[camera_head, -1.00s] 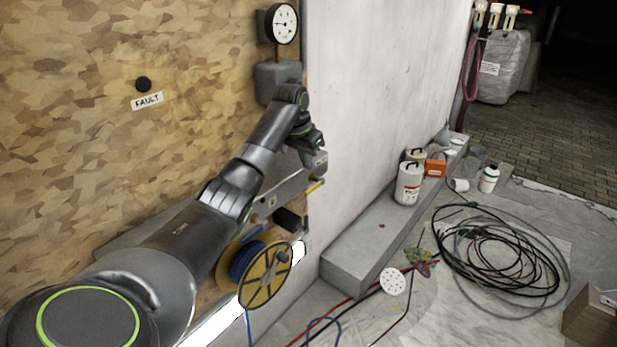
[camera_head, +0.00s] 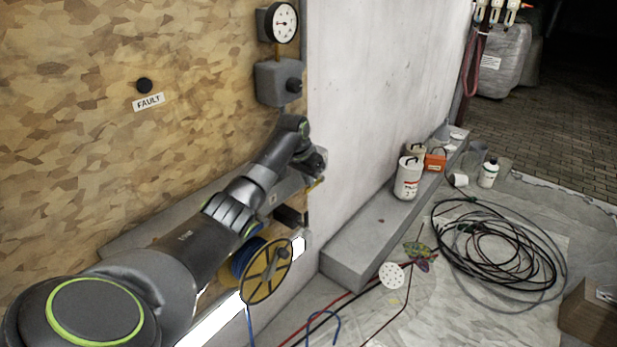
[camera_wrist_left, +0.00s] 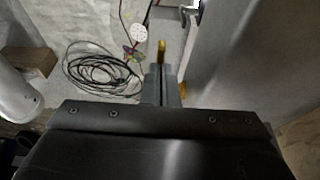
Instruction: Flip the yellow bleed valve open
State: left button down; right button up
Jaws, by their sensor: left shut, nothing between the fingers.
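The yellow bleed valve handle (camera_head: 315,184) sticks out by the right edge of the wood panel, just below my left gripper. In the left wrist view a yellow lever (camera_wrist_left: 161,48) shows straight beyond the fingertips. My left gripper (camera_wrist_left: 160,72) is shut and empty, its fingers together and pointing at the lever. I cannot tell whether they touch it. In the head view the left gripper (camera_head: 317,163) is dark and partly hidden by its own wrist. The valve's body is mostly hidden behind the arm. My right gripper is in neither view.
A pressure gauge (camera_head: 283,23) and a grey box with a knob (camera_head: 279,83) are on the panel above. A concrete ledge (camera_head: 352,258) and coiled black cable (camera_head: 497,250) lie to the right.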

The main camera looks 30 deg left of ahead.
pick_arm(q)
jog(key=shift+s+f+t+p, duration=0.25)
jog(key=shift+s+t+p, duration=0.1)
jog(key=shift+t+p, duration=0.25)
jog(key=shift+s+f+p, duration=0.2)
jog(key=shift+f+p, duration=0.1)
jog(key=shift+p, duration=0.2)
jog(key=shift+s+f, duration=0.1)
jog(key=shift+f, duration=0.7)
